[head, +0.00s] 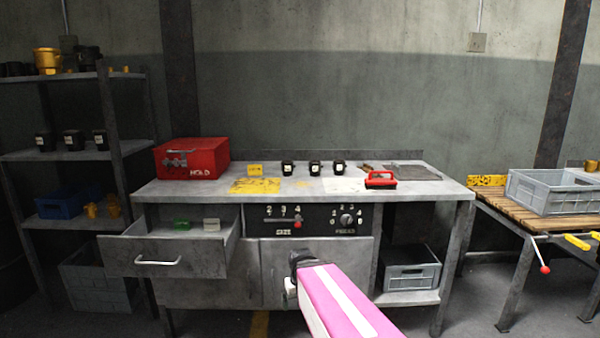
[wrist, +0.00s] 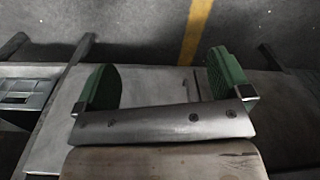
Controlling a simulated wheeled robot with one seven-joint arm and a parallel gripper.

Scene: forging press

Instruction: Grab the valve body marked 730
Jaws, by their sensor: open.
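Three small black parts with white labels stand upright in a row on the workbench top: a left one (head: 288,168), a middle one (head: 315,168) and a right one (head: 340,167). Three similar black parts (head: 73,140) stand on the middle shelf at the left. The labels are too small to read, so I cannot tell which is marked 730. My gripper (wrist: 165,82) is open, with two green finger pads and nothing between them. In the head view my arm reaches toward the bench front, and its end is below the bench top, apart from the black parts.
A red HOLD box (head: 192,158) and a red-framed item (head: 380,180) are on the bench. An open drawer (head: 165,257) juts out at the left front. A grey crate (head: 555,192) sits on the slatted table at right. A shelving rack (head: 110,120) stands left.

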